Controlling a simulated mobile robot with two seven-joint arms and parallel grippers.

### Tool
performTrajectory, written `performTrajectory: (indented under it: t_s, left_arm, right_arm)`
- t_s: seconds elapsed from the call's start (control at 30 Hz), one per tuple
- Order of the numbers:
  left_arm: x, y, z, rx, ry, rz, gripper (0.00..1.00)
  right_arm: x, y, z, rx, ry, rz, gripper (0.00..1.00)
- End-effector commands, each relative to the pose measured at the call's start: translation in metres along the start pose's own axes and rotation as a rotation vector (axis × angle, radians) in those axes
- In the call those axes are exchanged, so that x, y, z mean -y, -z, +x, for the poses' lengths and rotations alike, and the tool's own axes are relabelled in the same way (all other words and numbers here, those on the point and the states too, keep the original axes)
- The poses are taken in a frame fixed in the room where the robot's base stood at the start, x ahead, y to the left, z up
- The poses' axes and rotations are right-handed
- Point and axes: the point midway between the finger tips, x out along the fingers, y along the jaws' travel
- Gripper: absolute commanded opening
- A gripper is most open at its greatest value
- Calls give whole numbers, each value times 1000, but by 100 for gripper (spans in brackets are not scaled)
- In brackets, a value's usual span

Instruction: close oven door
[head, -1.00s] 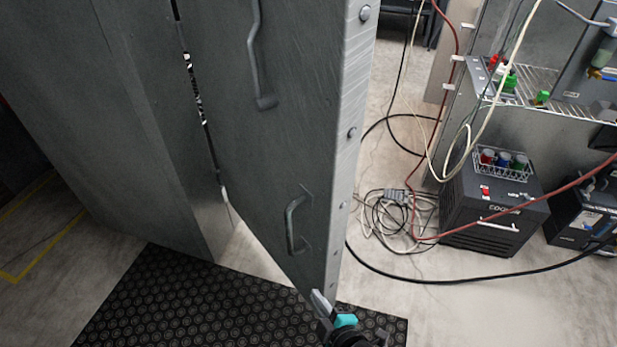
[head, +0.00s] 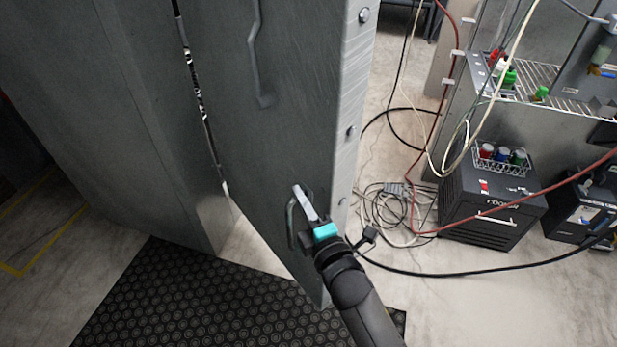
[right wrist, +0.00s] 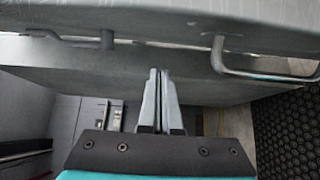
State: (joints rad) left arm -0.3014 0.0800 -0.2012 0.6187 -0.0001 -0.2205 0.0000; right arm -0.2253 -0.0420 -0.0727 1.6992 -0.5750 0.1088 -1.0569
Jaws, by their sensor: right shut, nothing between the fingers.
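The oven door (head: 240,130) is a grey metal slab standing ajar, with a dark gap between its left edge and the grey oven body (head: 110,120). A long handle (head: 256,60) is on its upper part and a small handle (head: 291,222) lower down. My right gripper (head: 299,192) is shut and empty in front of the door, by the small handle; I cannot tell whether it touches. In the right wrist view its fingers (right wrist: 157,100) are together, with the door (right wrist: 160,22) and a bent handle (right wrist: 262,72) beyond them. My left gripper is not in view.
A black studded mat (head: 190,300) lies on the floor below the door. Cables (head: 390,205) lie coiled to the right. A black cooler box (head: 490,205) stands under a wire shelf (head: 545,85) at the right.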

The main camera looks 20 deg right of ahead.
Motion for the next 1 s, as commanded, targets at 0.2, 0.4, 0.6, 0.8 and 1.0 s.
performTrajectory:
  t_s: [0.2, 0.4, 0.6, 0.8, 1.0]
  left_arm:
    - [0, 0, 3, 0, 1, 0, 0]
    - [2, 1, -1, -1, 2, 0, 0]
    - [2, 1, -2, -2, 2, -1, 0]
    - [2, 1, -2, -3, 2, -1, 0]
    - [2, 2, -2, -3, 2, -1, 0]
  right_arm:
    - [0, 0, 36, 0, -1, 1, 0]
    - [0, -25, 44, 0, 1, -3, 0]
    - [0, -37, 47, 0, 1, 0, 0]
    - [0, -39, 47, 0, 1, 2, 0]
    - [0, -39, 47, -1, 1, 1, 0]
